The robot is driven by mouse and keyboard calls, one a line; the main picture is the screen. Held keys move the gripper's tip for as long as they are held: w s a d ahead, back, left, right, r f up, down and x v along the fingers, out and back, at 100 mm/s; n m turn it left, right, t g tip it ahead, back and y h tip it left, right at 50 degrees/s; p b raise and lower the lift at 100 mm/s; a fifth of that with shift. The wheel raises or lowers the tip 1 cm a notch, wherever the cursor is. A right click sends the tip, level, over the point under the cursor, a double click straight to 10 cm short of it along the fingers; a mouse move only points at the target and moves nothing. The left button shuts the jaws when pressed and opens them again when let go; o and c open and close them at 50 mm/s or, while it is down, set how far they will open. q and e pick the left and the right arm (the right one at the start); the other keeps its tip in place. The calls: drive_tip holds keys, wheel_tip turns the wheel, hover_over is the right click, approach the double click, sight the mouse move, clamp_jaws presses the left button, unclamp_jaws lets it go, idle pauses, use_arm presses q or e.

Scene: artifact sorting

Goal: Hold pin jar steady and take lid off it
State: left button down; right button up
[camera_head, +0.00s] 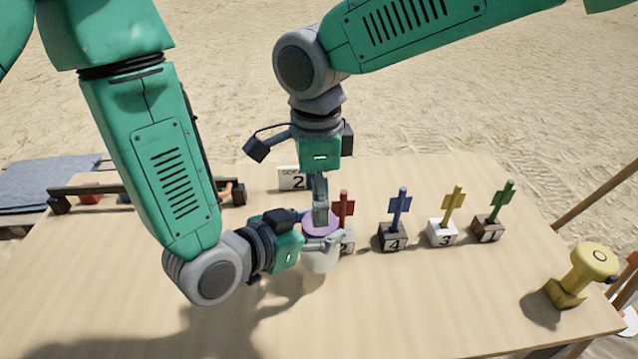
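The pin jar (321,262) is pale and stands upright on the table, left of the numbered blocks. Its purple lid (309,229) sits on top of it. My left gripper (335,242) comes in from the left, with its fingers closed around the upper jar just below the lid. My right gripper (320,216) points straight down over the lid, its fingers close together at the lid's centre. They appear shut on the lid's knob, which they hide. The far side of the jar is hidden.
Numbered blocks with red (344,205), blue (399,205), yellow (454,203) and green (503,197) flags stand right of the jar. A card marked 2 (292,179) stands behind. A yellow stamp-like object (580,276) is at the right edge. The front table is clear.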

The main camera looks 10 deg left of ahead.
drive_tip(key=n, duration=0.4)
drive_tip(key=shift+r+n, duration=0.35)
drive_tip(key=shift+n, duration=0.05)
drive_tip(key=n, duration=0.4)
drive_tip(key=r+n, duration=0.1)
drive_tip(key=n, duration=0.1)
drive_tip(key=shift+d+n, duration=0.1)
drive_tip(key=shift+n, duration=0.2)
drive_tip(key=n, duration=0.4)
drive_tip(key=shift+r, duration=0.25)
drive_tip(key=n, duration=0.5)
drive_tip(key=shift+d+r+n, duration=0.1)
drive_tip(key=shift+r+n, duration=0.25)
drive_tip(key=shift+n, duration=0.05)
drive_tip(key=shift+f+n, duration=0.3)
wheel_tip(320, 180, down, 7)
drive_tip(key=shift+f, duration=0.2)
